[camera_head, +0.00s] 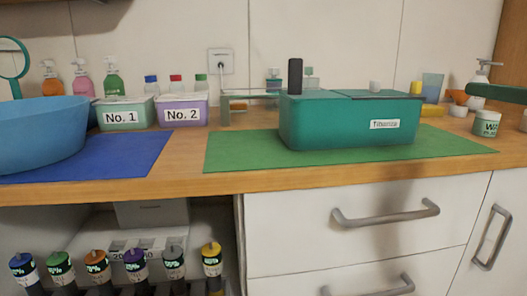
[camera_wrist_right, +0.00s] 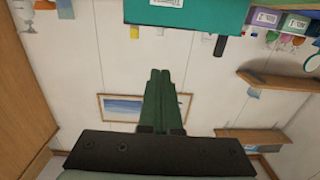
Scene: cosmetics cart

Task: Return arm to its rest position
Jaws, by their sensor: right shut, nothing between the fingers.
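My right gripper (camera_head: 474,90) comes in at the right edge of the head view as a dark green bar, level with the upper part of the teal box. In the right wrist view its two green fingers (camera_wrist_right: 160,74) are together, with nothing between them. They appear clear of the counter items. The teal box (camera_head: 345,125), labelled "Tibenza", stands to the left of the gripper on a green mat (camera_head: 240,150). Part of this box also shows at the top of the wrist view (camera_wrist_right: 200,15). My left gripper is not in view.
A white jar (camera_head: 487,124) and a pump bottle (camera_head: 482,70) are close to the right gripper. A dark upright object (camera_head: 295,76) rises at the box. The blue basin (camera_head: 40,135), bin No. 1 (camera_head: 125,115) and bin No. 2 (camera_head: 182,111) stand left. Drawers are below.

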